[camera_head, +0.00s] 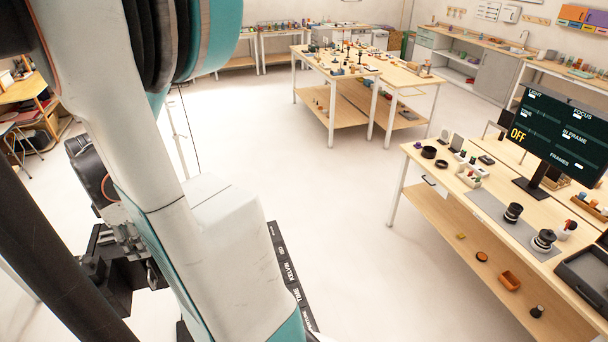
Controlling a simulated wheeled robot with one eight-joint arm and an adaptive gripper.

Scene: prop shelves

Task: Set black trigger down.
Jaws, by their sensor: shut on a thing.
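My gripper (130,267) is at the lower left, partly hidden behind my own white and teal arm. Its dark body and metal linkage show, but the fingertips are not clear. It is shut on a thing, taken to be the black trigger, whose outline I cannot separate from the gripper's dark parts. The gripper is over open floor, well to the left of the tables.
A wooden table (443,153) at right holds a grey mat (487,206), lenses (513,212), a black tray (585,272) and a monitor (560,135) reading OFF. Its lower shelf (450,224) has free room. More tables (345,70) stand behind. The pale floor (290,170) between is clear.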

